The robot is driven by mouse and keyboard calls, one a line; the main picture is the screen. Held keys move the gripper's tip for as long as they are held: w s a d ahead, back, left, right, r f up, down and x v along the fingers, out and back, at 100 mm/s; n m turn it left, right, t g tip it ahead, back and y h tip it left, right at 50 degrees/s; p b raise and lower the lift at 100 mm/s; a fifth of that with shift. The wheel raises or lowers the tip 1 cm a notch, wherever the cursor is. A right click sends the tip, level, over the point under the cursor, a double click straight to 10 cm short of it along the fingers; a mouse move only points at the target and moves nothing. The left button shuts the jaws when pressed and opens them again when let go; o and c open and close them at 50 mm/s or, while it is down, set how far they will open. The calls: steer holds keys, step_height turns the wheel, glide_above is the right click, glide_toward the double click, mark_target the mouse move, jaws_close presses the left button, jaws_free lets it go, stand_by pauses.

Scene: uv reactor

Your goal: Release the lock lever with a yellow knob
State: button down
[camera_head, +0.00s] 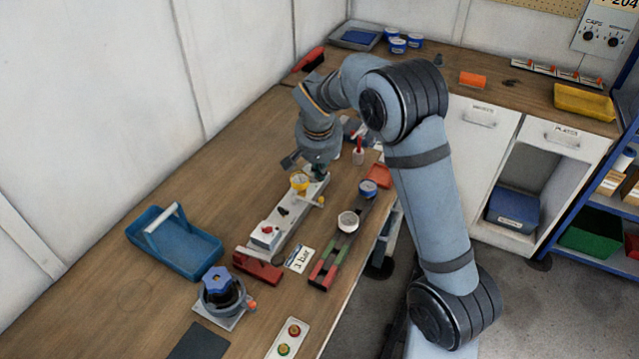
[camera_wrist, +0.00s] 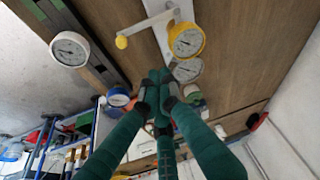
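The lock lever is a short pale bar with a yellow knob (camera_wrist: 121,42) on its end. It sticks out sideways from a light grey plate (camera_wrist: 173,12), beside a yellow-rimmed gauge (camera_wrist: 187,40). In the head view the yellow knob (camera_head: 321,201) shows at the right edge of the long grey plate (camera_head: 287,220), near the yellow gauge (camera_head: 299,181). My gripper (camera_wrist: 159,74) has green fingers with their tips together and nothing visible between them. In the head view my gripper (camera_head: 318,168) hangs over the far end of the plate, apart from the knob.
A white-faced gauge (camera_head: 348,221) and a blue gauge (camera_head: 368,188) stand on a dark rail to the right. A red block (camera_head: 258,268) sits at the near end of the plate. A blue tray (camera_head: 175,240) and a blue-handled valve (camera_head: 222,287) stand to the left.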

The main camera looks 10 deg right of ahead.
steer(key=s+f+p, duration=0.1)
steer(key=s+a+f, duration=0.1)
steer(key=shift+s+f+p, duration=0.2)
steer(key=shift+s+p, duration=0.15)
steer(key=shift+s, duration=0.05)
steer(key=shift+s, duration=0.1)
steer(key=shift+d+f+b, duration=0.1)
steer(key=shift+f+b, duration=0.05)
steer(key=shift+b, duration=0.45)
